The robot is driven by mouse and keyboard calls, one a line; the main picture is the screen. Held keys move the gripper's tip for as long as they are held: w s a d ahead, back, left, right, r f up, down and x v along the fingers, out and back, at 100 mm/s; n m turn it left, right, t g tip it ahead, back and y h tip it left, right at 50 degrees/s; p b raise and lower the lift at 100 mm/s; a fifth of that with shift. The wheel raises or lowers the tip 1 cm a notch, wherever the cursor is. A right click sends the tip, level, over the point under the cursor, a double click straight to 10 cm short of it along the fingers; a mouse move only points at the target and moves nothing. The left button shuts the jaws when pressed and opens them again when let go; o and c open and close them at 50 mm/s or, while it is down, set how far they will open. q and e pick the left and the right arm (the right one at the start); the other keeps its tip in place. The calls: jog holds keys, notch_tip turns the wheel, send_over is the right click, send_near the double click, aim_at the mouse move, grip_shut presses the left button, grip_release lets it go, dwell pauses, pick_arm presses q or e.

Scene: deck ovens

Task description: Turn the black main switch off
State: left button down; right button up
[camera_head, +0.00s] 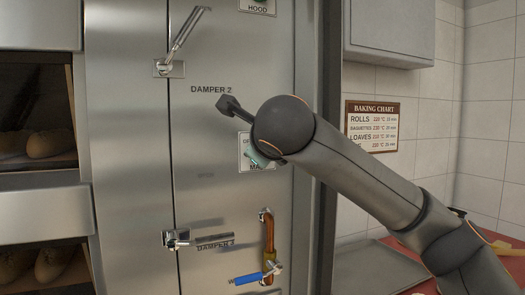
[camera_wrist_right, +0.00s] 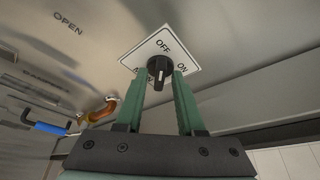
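The black main switch (camera_wrist_right: 160,68) is a round knob with a raised bar on a white plate (camera_wrist_right: 136,58) marked OFF and ON. In the right wrist view the bar runs roughly up and down; I cannot tell which mark it points to. My right gripper (camera_wrist_right: 160,76) has its two green fingers apart, one on each side of the knob, with the tips close to it. Contact is not clear. In the head view my right arm hides the knob and much of the plate (camera_head: 243,163). My left gripper is not in view.
Damper handles stick out above (camera_head: 186,30) and below (camera_head: 213,239) on the steel panel. An orange-brown pipe with a blue-handled valve (camera_head: 247,279) is below the switch. Ovens with bread (camera_head: 50,143) stand at left, a baking chart (camera_head: 372,126) hangs at right.

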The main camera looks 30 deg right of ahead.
jog(key=shift+o, duration=0.4)
pick_arm(q)
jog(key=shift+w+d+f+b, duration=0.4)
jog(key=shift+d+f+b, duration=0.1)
jog(key=shift+b, duration=0.6)
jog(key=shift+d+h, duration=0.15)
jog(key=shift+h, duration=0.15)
pick_arm(e)
jog(key=v, duration=1.2)
jog(key=shift+s, duration=0.3)
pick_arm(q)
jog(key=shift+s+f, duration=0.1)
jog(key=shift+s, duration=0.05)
